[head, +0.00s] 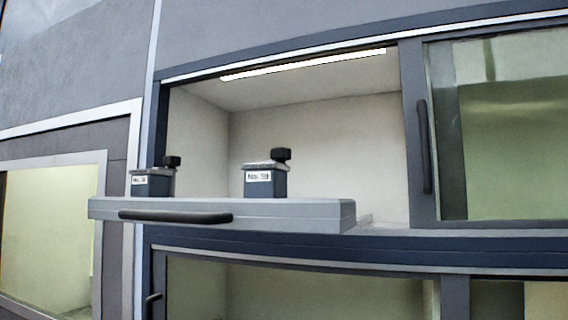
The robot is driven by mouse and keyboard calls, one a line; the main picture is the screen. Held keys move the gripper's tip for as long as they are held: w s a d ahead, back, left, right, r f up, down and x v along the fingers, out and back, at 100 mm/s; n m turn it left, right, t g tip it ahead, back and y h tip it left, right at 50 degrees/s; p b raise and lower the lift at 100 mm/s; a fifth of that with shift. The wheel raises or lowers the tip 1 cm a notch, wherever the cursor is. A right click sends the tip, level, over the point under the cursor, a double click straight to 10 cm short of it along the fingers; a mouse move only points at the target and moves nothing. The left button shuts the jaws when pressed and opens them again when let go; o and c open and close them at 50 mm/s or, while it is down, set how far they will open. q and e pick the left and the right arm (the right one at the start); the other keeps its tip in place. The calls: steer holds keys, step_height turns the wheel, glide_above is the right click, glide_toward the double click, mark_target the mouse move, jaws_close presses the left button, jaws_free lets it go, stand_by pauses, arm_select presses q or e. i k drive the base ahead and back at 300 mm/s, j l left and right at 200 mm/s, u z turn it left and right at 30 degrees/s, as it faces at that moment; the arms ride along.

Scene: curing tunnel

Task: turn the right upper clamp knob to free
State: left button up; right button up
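In the head view, two small dark grey clamp blocks stand on a light grey pulled-out tray (290,214). The right clamp block (266,184) has a white label and a black knob (281,154) on top. The left clamp block (150,183) also has a white label, with a black knob (172,161) at its upper right. The labels are too small to read surely. Whether either knob is locked or free cannot be told. Neither of my grippers is in view.
The tray has a dark bar handle (175,216) on its front and sticks out of an open, lit compartment (320,140). A glazed door (515,130) with a vertical handle (425,146) is at the right. Another glazed panel (290,290) is below the tray.

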mark_target(279, 155)
steer(key=k+j+z, duration=0.55)
steer(key=k+z, duration=0.15)
steer(key=k, duration=0.1)
